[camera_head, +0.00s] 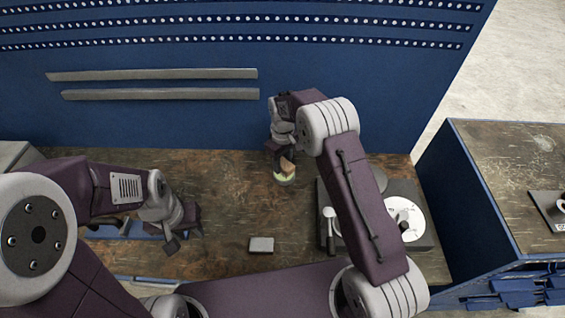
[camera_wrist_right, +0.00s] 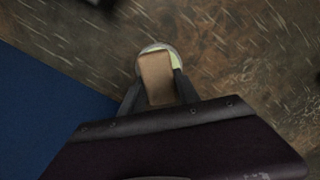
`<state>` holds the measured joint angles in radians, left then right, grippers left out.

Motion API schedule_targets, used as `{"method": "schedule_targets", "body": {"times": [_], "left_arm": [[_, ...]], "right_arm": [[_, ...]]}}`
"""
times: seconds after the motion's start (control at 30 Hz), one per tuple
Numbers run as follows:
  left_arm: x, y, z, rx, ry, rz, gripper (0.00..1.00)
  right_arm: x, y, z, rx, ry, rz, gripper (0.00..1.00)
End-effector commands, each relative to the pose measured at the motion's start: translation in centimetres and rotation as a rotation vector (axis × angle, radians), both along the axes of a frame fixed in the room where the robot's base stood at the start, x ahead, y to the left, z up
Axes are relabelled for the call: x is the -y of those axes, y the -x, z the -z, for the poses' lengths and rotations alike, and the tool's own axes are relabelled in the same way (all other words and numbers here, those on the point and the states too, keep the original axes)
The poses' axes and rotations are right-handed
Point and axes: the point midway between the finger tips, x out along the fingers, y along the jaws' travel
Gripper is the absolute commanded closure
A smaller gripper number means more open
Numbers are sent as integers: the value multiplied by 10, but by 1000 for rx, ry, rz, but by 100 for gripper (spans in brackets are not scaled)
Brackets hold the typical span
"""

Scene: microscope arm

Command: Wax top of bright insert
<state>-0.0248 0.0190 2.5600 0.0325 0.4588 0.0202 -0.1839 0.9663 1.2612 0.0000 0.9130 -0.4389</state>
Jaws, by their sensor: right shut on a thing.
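My right gripper (camera_wrist_right: 155,88) is shut on a tan block (camera_wrist_right: 156,72), which also shows in the head view (camera_head: 288,166). The block is over a small round tin (camera_head: 284,180) with pale yellow-green content (camera_wrist_right: 177,60); I cannot tell whether they touch. A small light grey block (camera_head: 261,244) lies on the worn brown bench, left of the grey device; I cannot tell if it is the bright insert. My left gripper (camera_head: 184,239) is low over the left of the bench, its fingers apart and nothing seen between them.
A grey device with a white disc (camera_head: 406,218) and levers stands at the right of the bench (camera_head: 225,190), partly hidden by my right arm. A blue tray (camera_head: 135,229) lies near my left gripper. A blue wall panel (camera_head: 180,125) closes the back. The middle of the bench is mostly clear.

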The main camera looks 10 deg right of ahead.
Motion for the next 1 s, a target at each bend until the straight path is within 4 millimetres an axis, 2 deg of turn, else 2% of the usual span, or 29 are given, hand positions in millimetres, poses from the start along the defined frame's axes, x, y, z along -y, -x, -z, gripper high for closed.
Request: {"method": "schedule_targets", "body": {"times": [1.0], "left_arm": [[0, 0, 4, 0, 0, 0, 64]], "right_arm": [[0, 0, 8, 0, 0, 0, 95]]}}
